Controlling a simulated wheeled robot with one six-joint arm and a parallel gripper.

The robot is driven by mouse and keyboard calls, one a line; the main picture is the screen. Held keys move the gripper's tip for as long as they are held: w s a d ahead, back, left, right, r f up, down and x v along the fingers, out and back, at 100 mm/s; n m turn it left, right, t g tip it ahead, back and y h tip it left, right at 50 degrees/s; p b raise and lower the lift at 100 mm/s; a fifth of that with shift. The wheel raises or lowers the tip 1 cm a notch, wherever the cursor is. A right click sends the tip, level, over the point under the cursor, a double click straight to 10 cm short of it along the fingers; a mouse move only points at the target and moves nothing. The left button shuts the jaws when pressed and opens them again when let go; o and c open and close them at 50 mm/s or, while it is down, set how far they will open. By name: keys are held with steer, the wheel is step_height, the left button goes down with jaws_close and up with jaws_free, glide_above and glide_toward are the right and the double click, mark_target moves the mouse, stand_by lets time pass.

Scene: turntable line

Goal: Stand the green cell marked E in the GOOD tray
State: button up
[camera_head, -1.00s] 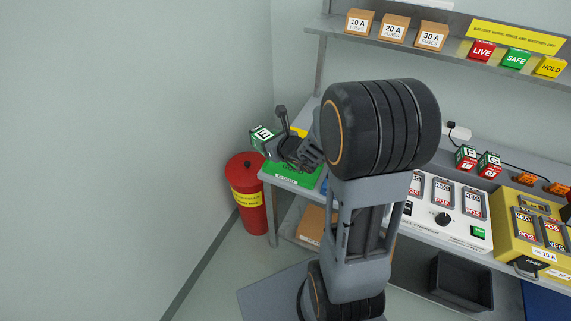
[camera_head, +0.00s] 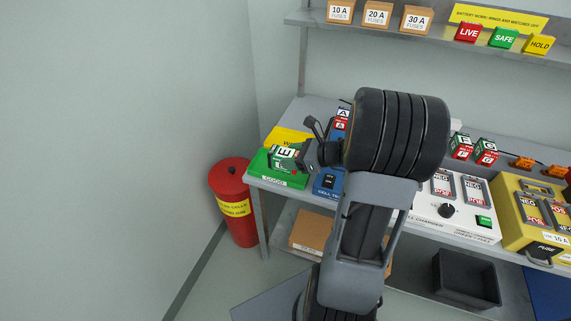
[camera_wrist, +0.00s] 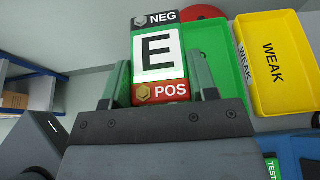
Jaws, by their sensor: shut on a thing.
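The cell marked E (camera_head: 284,154) is green and white with dark NEG and red POS ends. My gripper (camera_head: 304,152) is shut on it. In the wrist view the cell (camera_wrist: 158,52) sits between the two fingers, its E face showing, POS end nearest my gripper and NEG end away. In the head view it looks tilted over the green GOOD tray (camera_head: 262,169). The green tray floor also shows behind the cell in the wrist view (camera_wrist: 205,47). I cannot tell whether the cell touches the tray.
The yellow WEAK tray (camera_head: 291,136) adjoins the green tray. A blue cell tester (camera_head: 328,184) stands to the right, with cell A (camera_head: 341,121) behind it. A red bin (camera_head: 232,190) stands on the floor at left. Cells F and G (camera_head: 486,149) stand farther right.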

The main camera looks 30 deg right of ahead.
steer(key=w+f, duration=0.2)
steer(key=w+d+f, duration=0.1)
steer(key=w+f, duration=0.1)
steer(key=w, duration=0.1)
steer(key=w+d+f, duration=0.1)
steer(key=w+f, duration=0.1)
steer(key=shift+w+d+f, duration=0.1)
steer(key=shift+w+f, duration=0.2)
steer(key=shift+f, duration=0.05)
steer(key=shift+w+f, duration=0.2)
steer(key=shift+f, duration=0.15)
steer(key=shift+d+f, duration=0.1)
steer(key=shift+f, duration=1.35)
steer(key=shift+f, duration=0.1)
steer(key=shift+f, duration=0.15)
steer(key=o, duration=1.4)
